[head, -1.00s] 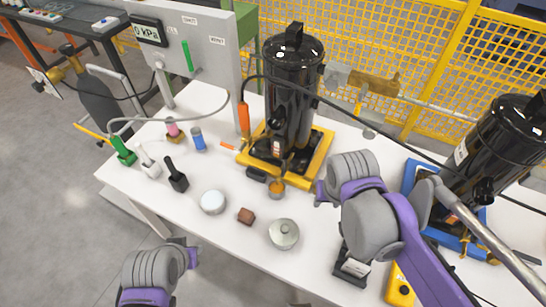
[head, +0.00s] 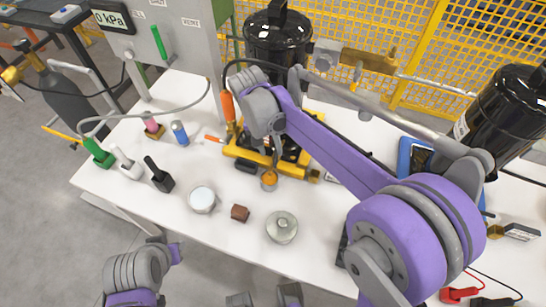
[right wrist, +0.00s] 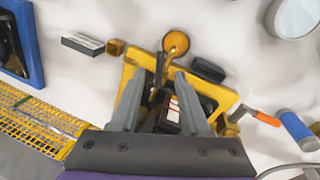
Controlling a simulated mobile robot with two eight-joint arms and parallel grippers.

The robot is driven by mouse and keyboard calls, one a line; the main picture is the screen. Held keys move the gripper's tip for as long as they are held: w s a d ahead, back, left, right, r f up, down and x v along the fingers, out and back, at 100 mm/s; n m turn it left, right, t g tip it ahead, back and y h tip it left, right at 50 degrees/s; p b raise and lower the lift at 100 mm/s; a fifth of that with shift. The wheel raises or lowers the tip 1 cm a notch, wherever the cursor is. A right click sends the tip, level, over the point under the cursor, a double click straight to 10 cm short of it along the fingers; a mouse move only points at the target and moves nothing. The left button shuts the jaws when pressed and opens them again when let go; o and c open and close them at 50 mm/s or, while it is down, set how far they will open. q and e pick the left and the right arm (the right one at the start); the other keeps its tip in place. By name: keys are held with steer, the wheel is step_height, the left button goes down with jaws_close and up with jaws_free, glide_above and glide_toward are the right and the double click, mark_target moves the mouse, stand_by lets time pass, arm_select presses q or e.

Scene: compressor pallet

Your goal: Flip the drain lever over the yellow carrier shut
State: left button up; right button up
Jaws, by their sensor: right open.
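The yellow carrier (head: 290,170) stands on the white table under a black tank (head: 278,38). In the right wrist view the carrier (right wrist: 222,97) lies around the fingers. A thin dark lever-like part (right wrist: 158,84) shows between the fingers, below a round brass cup (right wrist: 176,43). The cup also shows in the head view (head: 269,178), at the carrier's front edge. My right gripper (right wrist: 160,78) is open at the tank's base, with its fingers apart on both sides of the dark part. Contact cannot be made out. In the head view my wrist hides most of the lever area.
A blue carrier (head: 411,158) with a second black tank (head: 510,115) stands at the right. A gauge panel (head: 170,40) reads 0 kPa. A hose crosses the table's left side.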

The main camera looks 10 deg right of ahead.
mark_target(275, 162)
steer(key=f, duration=0.2)
steer(key=d+f, duration=0.1)
steer(key=f, duration=0.2)
steer(key=shift+s, duration=0.15)
jaws_close()
